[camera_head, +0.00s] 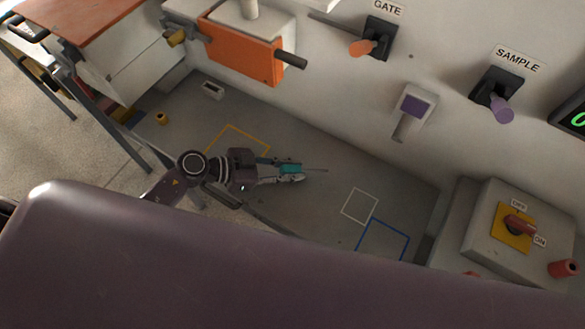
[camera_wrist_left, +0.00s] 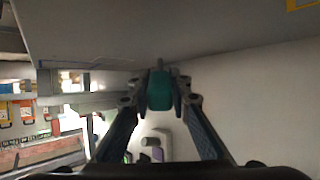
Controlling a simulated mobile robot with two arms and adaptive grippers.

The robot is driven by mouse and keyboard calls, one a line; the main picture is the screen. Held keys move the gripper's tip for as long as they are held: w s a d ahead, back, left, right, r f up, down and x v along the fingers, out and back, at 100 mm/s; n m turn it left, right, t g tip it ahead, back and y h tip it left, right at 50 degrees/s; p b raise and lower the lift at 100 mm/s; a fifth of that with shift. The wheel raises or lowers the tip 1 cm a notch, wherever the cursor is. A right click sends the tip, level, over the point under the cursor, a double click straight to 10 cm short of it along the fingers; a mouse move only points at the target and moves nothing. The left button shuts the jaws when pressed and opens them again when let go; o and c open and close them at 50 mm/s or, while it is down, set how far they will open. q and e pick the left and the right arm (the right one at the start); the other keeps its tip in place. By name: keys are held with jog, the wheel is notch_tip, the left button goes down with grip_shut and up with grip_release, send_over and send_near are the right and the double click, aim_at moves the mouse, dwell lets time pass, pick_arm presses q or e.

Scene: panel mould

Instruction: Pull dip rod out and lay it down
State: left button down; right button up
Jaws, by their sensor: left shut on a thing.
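My left gripper (camera_head: 293,173) reaches in from the left over the grey bench surface. It is shut on the teal grip of the dip rod (camera_head: 290,168). A thin grey rod points to the right from the grip, clear of any holder that I can see. In the left wrist view the teal grip (camera_wrist_left: 160,92) sits between the two fingers. I cannot tell the height of the rod above the surface. My right gripper is in neither view.
The grey bench (camera_head: 310,215) has yellow, white (camera_head: 360,206) and blue (camera_head: 383,241) outlines, all empty. An orange block (camera_head: 240,50) stands at the back left. A switch box (camera_head: 515,230) stands at the right. GATE and SAMPLE levers are on the back wall.

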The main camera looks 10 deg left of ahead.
pick_arm(q)
jog(key=c, duration=1.7)
grip_release()
jog(key=shift+v, duration=6)
